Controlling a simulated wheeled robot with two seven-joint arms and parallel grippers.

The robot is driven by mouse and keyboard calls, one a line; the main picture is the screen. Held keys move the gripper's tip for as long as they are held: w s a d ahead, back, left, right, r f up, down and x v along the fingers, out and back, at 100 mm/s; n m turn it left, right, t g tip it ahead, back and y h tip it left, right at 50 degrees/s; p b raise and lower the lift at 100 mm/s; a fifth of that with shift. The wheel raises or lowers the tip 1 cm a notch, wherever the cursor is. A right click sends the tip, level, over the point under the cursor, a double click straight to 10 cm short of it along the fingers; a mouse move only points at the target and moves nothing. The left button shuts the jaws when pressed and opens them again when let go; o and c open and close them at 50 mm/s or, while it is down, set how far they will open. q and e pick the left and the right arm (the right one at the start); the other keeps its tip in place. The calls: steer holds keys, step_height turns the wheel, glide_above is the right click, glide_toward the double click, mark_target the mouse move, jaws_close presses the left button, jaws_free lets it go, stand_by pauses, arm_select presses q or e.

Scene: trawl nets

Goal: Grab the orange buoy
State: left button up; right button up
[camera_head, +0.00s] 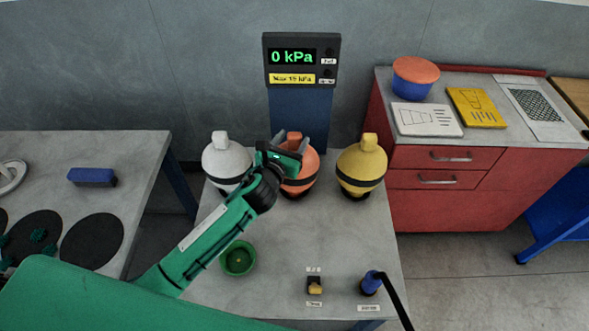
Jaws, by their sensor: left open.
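The orange buoy (301,182) stands upright at the back middle of the grey table, with a dark band around it. A white buoy (221,160) stands to its left and a yellow buoy (361,168) to its right. My left arm reaches in from the lower left, and my left gripper (291,147) is at the top of the orange buoy. The gripper is open, with its fingers around or just in front of the buoy's top; I cannot tell if they touch it. The gripper and wrist hide part of the orange buoy. My right gripper is out of view.
A pressure display (301,59) reading 0 kPa stands behind the buoys. A green bowl (238,259), a small yellow-and-black switch (315,286) and a blue nozzle with a black hose (370,283) are at the table's front. A red cabinet (436,205) stands at right.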

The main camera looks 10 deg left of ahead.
arm_select(q)
steer(key=shift+x, duration=0.95)
jaws_close()
stand_by(0.6)
steer(key=shift+r, duration=0.15)
